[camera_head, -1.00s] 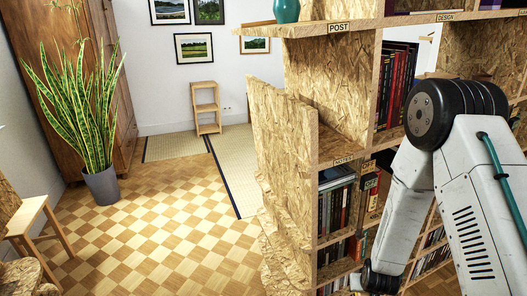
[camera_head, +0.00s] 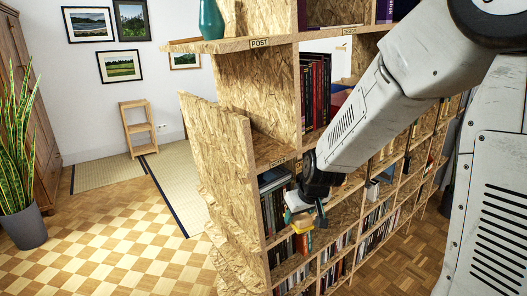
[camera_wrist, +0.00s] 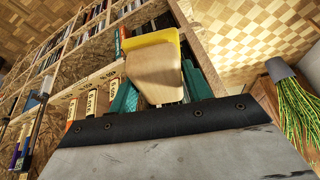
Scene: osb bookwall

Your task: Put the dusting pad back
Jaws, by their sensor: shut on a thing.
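The dusting pad (camera_wrist: 155,72), a pale wooden block with a yellow edge, is between the teal fingers of my gripper (camera_wrist: 159,88) in the wrist view. My gripper is shut on it. In the head view my gripper (camera_head: 306,216) is in front of the OSB bookwall (camera_head: 262,150), below the POST shelf and by the shelf with books. It is small and partly hidden by my wrist there. I cannot tell whether the pad touches the shelf.
Books (camera_head: 273,212) fill the shelf compartment beside my gripper. A teal vase (camera_head: 211,20) stands on the top left shelf. A potted plant (camera_head: 20,215) stands at the far left. The checkered floor (camera_head: 125,240) left of the bookwall is clear.

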